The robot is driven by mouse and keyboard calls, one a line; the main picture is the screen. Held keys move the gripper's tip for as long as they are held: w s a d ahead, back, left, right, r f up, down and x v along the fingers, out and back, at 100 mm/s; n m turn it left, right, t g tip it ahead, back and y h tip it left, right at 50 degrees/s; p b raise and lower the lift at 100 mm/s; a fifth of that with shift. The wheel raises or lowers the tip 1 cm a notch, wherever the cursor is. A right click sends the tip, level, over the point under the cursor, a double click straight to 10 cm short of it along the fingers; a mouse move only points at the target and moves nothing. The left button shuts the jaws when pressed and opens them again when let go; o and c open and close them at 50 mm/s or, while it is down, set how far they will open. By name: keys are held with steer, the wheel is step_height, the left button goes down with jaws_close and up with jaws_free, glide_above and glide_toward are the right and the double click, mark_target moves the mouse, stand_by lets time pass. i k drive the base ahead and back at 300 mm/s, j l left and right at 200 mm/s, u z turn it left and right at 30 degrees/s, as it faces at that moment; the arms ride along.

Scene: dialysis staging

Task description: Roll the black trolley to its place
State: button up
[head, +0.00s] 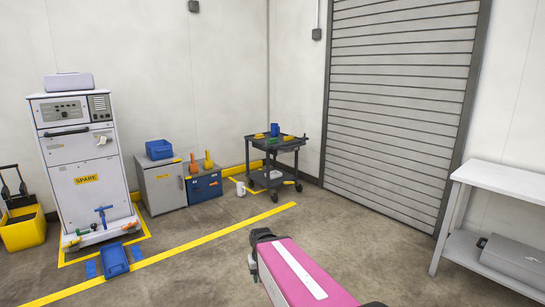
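The black trolley (283,147) stands upright on its castors in the far corner, left of the roller shutter. It has two shelves. A blue container and several yellow or orange items are on its top, and small items lie on its lower shelf. A yellow floor marking (236,181) shows beside and partly under it; how the trolley sits within the marking is unclear. My gripper (260,245) is in the lower middle, on the near side of the trolley and well apart from it. Its fingers are mostly hidden, and I cannot see whether they are open.
A white cup (240,189) stands on the floor left of the trolley. A blue cabinet (204,187), a grey cabinet (162,187) and a machine marked SPARE (88,165) line the left wall. A blue box (114,260) lies on the floor. A white table (503,180) is right. The middle floor is clear.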

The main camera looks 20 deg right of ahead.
mark_target(258, 176)
steer(key=i+l+z, duration=0.4)
steer(key=i, duration=0.65)
steer(key=i+z, duration=0.4)
steer(key=i, duration=0.65)
steer(key=i+l+u, duration=0.2)
steer(key=i, duration=0.3)
steer(key=i+u, duration=0.25)
steer(key=i, duration=0.3)
steer(key=i+l+u, duration=0.2)
steer(key=i, duration=0.3)
steer(key=i+l+u, duration=0.2)
steer(key=i+l, duration=0.25)
